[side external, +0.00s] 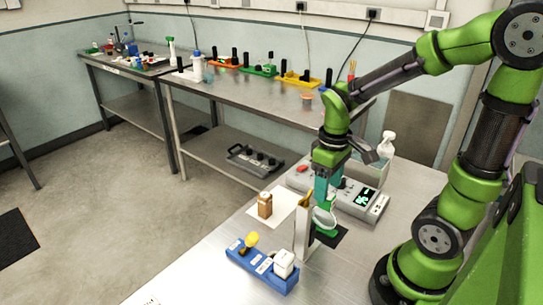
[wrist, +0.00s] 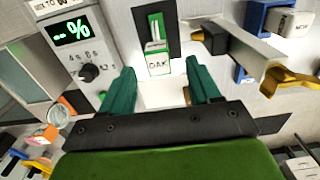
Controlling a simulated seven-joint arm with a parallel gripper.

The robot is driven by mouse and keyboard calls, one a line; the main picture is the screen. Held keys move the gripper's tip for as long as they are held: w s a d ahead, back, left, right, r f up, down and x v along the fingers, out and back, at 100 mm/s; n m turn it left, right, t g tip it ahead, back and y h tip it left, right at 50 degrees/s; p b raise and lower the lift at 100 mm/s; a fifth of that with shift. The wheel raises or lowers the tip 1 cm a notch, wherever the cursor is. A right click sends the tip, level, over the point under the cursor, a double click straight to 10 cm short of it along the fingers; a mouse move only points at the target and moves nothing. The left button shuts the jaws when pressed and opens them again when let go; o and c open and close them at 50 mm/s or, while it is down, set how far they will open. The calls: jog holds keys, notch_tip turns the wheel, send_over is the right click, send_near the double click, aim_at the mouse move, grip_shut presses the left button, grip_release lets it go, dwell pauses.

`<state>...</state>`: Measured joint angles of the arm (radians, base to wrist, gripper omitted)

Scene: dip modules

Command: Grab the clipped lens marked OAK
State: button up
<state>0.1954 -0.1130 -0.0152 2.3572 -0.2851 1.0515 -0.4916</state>
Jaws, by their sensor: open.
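The clipped lens marked OAK (wrist: 157,62) shows in the wrist view as a green clip with a pale label, on a black patch. In the side view a round, pale lens with a green foot (side external: 325,222) stands by a black mat, just under my gripper. My gripper (wrist: 162,75) is open, its two green fingers on either side of the labelled part in the picture. In the side view my gripper (side external: 325,198) points down above the lens. I cannot tell whether the fingers touch it.
A pale upright post (side external: 302,228) with a yellow top stands close left of my gripper. A blue tray (side external: 252,266) with yellow and white modules is in front. A brown-and-white module (side external: 265,206) sits on white paper. A grey control box (side external: 370,208) with a lit display stands behind right.

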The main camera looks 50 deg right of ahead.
aim_at(326, 208)
notch_tip(326, 208, down, 8)
jog(key=shift+d, duration=0.1)
dwell(0.4)
